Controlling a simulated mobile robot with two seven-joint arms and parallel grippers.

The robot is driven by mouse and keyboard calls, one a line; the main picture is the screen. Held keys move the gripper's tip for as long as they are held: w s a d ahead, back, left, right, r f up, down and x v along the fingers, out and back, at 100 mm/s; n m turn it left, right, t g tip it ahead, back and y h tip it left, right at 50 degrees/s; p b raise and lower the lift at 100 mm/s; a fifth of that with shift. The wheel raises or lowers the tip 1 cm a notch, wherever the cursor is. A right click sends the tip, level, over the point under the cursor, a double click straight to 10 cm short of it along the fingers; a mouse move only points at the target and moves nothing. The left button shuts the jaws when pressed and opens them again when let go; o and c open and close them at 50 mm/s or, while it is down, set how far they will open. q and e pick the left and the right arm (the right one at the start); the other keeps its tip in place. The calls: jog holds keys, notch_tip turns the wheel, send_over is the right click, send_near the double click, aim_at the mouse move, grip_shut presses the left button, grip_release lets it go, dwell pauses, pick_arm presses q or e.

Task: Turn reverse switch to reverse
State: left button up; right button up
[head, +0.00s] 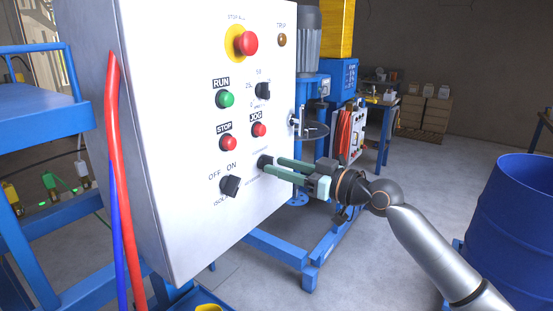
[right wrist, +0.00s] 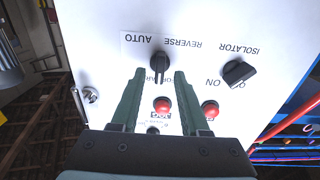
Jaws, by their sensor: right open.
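The reverse switch is a small black rotary knob (head: 265,161) low on the white control panel (head: 200,65). In the right wrist view the black knob (right wrist: 160,64) appears upside down below the REVERSE lettering, its grip bar roughly vertical in the picture. My right gripper (head: 271,164) reaches in from the right with its two green fingers at the panel. In the right wrist view the open fingertips (right wrist: 159,72) lie on either side of the knob, with gaps between them and it. The fingers partly cover the lettering. My left gripper is not in view.
The isolator knob (head: 230,186) is left of the reverse switch. Red STOP (head: 228,143) and JOG (head: 259,130) buttons and a green RUN button (head: 226,99) are above. Red and blue hoses (head: 113,130) hang at the panel's left edge. A blue drum (head: 515,215) stands at right.

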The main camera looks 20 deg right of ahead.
jog(key=shift+x, duration=0.95)
jog(key=shift+c, duration=0.2)
grip_shut()
